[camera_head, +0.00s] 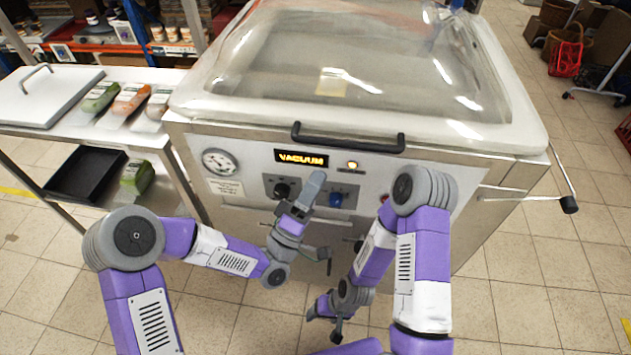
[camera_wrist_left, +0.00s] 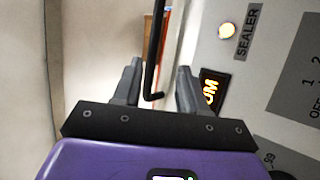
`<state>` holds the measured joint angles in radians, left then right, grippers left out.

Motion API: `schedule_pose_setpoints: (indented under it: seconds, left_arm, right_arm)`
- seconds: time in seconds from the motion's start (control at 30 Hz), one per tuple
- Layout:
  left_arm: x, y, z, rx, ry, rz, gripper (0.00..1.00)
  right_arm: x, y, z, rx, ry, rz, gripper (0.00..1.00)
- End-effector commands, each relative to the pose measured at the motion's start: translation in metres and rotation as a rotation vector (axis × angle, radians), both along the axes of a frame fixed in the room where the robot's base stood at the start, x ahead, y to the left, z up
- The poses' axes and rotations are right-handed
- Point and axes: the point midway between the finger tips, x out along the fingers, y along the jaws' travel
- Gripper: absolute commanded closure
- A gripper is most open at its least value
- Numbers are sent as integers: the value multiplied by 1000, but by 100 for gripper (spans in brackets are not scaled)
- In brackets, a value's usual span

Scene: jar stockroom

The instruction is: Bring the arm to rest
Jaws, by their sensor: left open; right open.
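My left gripper (camera_head: 315,180) is raised in front of the vacuum machine's front panel (camera_head: 235,160), just below the lid's black handle (camera_head: 348,143). In the left wrist view its two fingers (camera_wrist_left: 160,72) are apart. The dark handle (camera_wrist_left: 154,45) shows in the gap between them; I cannot tell whether they touch it. My right gripper (camera_head: 323,325) hangs low in front of the machine, open and apart from it. Neither gripper visibly holds anything. The machine's clear lid (camera_head: 350,50) appears closed, and the display (camera_head: 301,159) reads VACUUM.
A steel side table (camera_head: 135,139) at left carries a white board (camera_head: 45,92) and several packed items. A black tray (camera_head: 85,172) is on its lower shelf. A lever (camera_head: 568,204) juts from the machine's right side.

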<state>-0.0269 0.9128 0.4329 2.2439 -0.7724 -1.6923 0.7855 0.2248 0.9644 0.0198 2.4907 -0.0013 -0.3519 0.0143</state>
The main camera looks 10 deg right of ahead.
Motion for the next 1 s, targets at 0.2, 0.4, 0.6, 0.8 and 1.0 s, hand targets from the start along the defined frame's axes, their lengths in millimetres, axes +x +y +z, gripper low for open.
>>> schedule_pose_setpoints:
  seconds: [0.2, 0.4, 0.6, 0.8, 1.0]
  left_arm:
    - [0, 0, 1, -1, -1, 0, 58]
    - [0, 0, 1, -1, -1, 0, 58]
    - [5, 1, -8, 48, 21, 22, 58]
    - [34, 22, -93, 462, 226, 157, 58]
    - [9, 96, -223, 1023, 579, 169, 58]
  right_arm:
    - [0, 0, 0, 0, 0, 0, 29]
    - [0, 0, 0, 0, 0, 0, 29]
    - [0, 0, 4, 0, 0, 0, 29]
    - [0, 0, 29, 0, 0, 0, 29]
    - [0, 0, 60, 0, 0, 0, 29]
